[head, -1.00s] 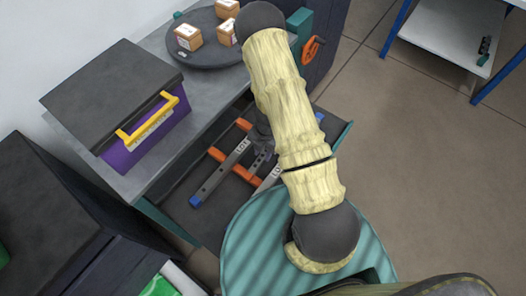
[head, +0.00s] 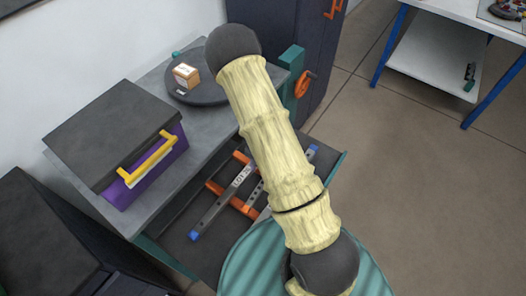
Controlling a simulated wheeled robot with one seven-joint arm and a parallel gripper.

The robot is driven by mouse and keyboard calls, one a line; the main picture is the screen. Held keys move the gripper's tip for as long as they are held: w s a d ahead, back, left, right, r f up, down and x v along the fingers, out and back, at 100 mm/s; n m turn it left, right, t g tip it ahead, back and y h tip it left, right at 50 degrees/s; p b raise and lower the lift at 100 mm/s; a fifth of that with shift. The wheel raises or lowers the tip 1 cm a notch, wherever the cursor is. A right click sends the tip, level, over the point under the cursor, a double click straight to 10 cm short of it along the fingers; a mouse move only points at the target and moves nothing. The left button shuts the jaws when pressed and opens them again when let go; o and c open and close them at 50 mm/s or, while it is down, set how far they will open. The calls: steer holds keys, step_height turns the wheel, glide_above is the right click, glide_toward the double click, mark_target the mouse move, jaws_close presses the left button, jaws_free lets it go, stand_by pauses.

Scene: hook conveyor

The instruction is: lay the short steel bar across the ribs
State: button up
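Two grey steel bars lie in a dark open drawer (head: 180,262) below the grey worktop. The left bar (head: 217,209) has a blue near end and a printed label, and it slants across two orange ribs (head: 233,199). The right bar (head: 256,191) is mostly hidden by my arm. A blue end (head: 312,150) shows on the arm's far side; I cannot tell which bar it belongs to. I cannot tell which bar is the short one. My gripper is hidden behind my pale sleeved arm, so neither its fingers nor anything in them shows.
A purple box (head: 150,175) with a dark lid and yellow handle stands on the grey worktop (head: 205,128). Behind it is a dark round turntable (head: 210,95) with a small carton (head: 186,76). A blue-legged white table (head: 430,60) stands at upper right. The floor (head: 420,190) between is clear.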

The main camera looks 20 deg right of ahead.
step_height(320, 180, up, 8)
steer(key=p, duration=0.1)
steer(key=shift+w+d+f, duration=0.15)
steer(key=shift+w+d, duration=0.25)
steer(key=shift+d, duration=0.05)
stand_by(0.4)
steer(key=w+r+m+t+h, duration=0.1)
steer(key=w+r+m+t, duration=0.15)
steer(key=r+m, duration=0.35)
steer(key=w+r+m+t, duration=0.2)
steer(key=r+m+t, duration=0.2)
steer(key=r+m, duration=0.2)
steer(key=s+a+r+m+g, duration=0.1)
steer(key=s+r+m, duration=0.3)
steer(key=s+m, duration=0.3)
steer(key=s+a+r+m+g, duration=0.1)
steer(key=s+r+m, duration=0.3)
steer(key=s+m, duration=0.3)
steer(key=shift+g+p, duration=0.35)
steer(key=shift+p, duration=0.05)
